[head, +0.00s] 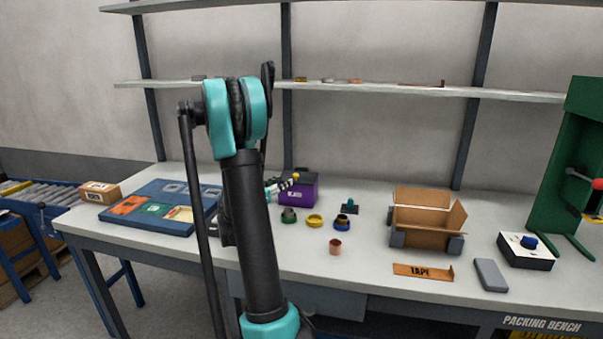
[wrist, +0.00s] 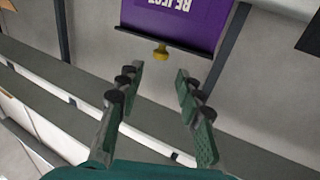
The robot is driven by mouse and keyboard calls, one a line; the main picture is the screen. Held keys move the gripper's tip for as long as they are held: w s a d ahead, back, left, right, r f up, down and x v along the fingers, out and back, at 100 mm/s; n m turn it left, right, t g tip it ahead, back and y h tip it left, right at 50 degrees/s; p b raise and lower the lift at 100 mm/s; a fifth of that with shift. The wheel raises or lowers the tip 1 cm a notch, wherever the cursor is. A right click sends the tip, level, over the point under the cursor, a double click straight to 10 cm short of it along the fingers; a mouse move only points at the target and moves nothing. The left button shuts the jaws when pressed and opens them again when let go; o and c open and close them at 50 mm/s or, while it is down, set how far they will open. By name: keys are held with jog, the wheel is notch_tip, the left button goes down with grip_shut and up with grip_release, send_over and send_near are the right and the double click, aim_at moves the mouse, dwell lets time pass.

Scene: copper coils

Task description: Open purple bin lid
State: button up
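The purple bin (head: 301,192) stands on the bench behind my arm, left of the middle, and its dark lid (head: 306,174) looks closed. A small yellow knob (head: 296,176) sticks out at the lid's front edge. In the wrist view the bin's purple front (wrist: 180,16) shows upside-down lettering, with the dark lid edge (wrist: 165,40) and the yellow knob (wrist: 160,52) below it. My gripper (wrist: 159,72) is open and empty. Its fingertips point at the knob, which lies between their lines and slightly beyond them. In the head view my gripper (head: 284,186) is partly hidden by my arm.
Green, yellow and blue ring-like parts (head: 314,220) and a copper piece (head: 335,246) lie in front of the bin. A blue board (head: 150,222) lies to the left. An open cardboard box (head: 425,238) stands to the right. A shelf (head: 400,90) runs above the bench.

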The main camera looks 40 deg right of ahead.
aim_at(301, 177)
jog(key=x, duration=1.2)
jog(key=shift+w+d, duration=0.15)
jog(key=shift+d, duration=0.25)
grip_shut()
